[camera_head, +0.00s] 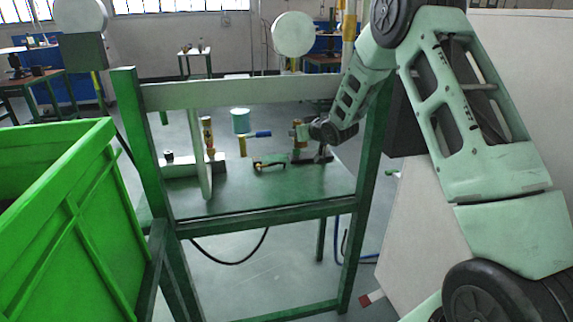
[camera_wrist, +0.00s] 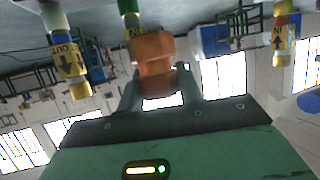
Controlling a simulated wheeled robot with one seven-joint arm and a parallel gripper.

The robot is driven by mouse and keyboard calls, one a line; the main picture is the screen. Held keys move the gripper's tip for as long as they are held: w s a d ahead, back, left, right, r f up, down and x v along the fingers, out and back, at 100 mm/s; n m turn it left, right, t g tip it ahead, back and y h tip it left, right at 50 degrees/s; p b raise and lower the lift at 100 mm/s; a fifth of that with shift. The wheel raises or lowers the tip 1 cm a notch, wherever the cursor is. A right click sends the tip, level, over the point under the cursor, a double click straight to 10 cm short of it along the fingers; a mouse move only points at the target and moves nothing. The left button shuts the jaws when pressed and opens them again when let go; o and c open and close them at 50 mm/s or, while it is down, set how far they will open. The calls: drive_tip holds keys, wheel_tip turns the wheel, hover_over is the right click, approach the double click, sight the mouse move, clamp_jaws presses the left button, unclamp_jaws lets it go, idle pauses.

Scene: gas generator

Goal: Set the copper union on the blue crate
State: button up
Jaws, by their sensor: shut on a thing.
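The copper union (camera_wrist: 154,48) is an orange-brown hex fitting, seen close up in the wrist view. My gripper (camera_wrist: 159,80) is shut on it, one finger on each side. A yellow and green pipe (camera_wrist: 130,15) with a label lies right beyond the union; I cannot tell whether they touch. In the head view my gripper (camera_head: 302,130) is at the right part of the green bench (camera_head: 290,188), by an upright pipe, and the union is too small there to make out surely. I do not see a blue crate in either view.
A large green crate (camera_head: 60,215) stands at the left. A green frame post (camera_head: 369,180) and a pale crossbar (camera_head: 240,92) stand before the bench. A yellow-and-black tool (camera_head: 268,165), a blue-handled part (camera_head: 257,134) and a yellow-red pipe (camera_head: 207,132) are at the bench.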

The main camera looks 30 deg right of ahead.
wheel_tip(320, 180, down, 10)
drive_tip(key=shift+r+b, duration=0.1)
drive_tip(key=shift+b, duration=1)
